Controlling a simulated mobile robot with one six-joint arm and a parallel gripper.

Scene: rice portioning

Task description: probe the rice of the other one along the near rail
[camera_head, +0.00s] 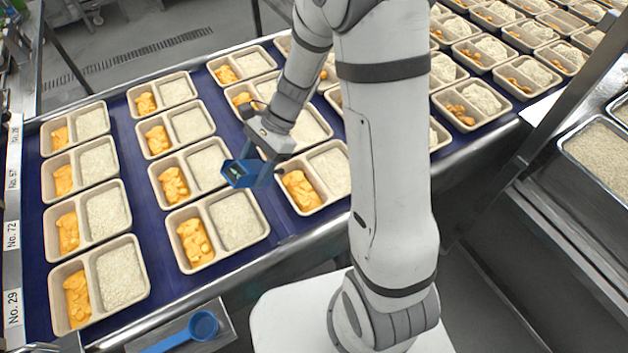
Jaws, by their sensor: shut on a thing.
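A third near-rail tray (97,285) stands at the left end. Each has orange food in its left compartment and white rice in its right: left-end rice (121,273), middle rice (237,219), right rice (331,168). I cannot make out a probe tip or whether anything touches food.
The near rail (160,317) edges the blue belt (160,262). A blue scoop (203,325) lies in front on a metal plate. More filled trays stand behind and right, close together. A metal pan of rice (600,155) is at far right. My arm hides some trays.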

